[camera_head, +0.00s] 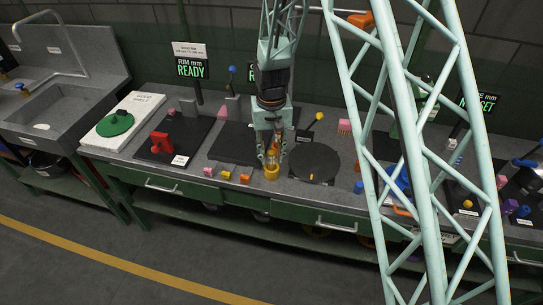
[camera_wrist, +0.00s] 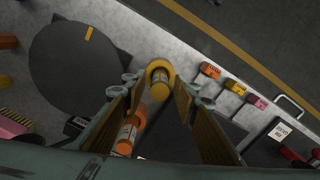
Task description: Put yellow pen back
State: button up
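A yellow ring-shaped cup (camera_wrist: 159,66) stands on the grey bench near its front edge; it also shows in the head view (camera_head: 271,173). A yellow cylinder (camera_wrist: 162,86) stands upright in or just in front of the cup; it may be the yellow pen, but I cannot tell. My gripper (camera_wrist: 160,90) points down over the cup, with its fingers spread on either side of the yellow cylinder and no clear contact. In the head view my gripper (camera_head: 272,158) is just above the cup. An orange cylinder with a pale label (camera_wrist: 126,138) shows between the fingers, nearer the palm.
A black round disc (camera_wrist: 78,65) lies beside the cup. Small orange (camera_wrist: 210,70), yellow (camera_wrist: 235,87) and pink (camera_wrist: 257,101) blocks line the front edge. A white board with a green disc (camera_head: 116,123) and a red block (camera_head: 160,144) are at the left. A lattice column crosses the head view.

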notch_tip(320, 180, up, 10)
jog(key=shift+r, duration=1)
dwell(0.5)
jog(key=shift+r, duration=0.1)
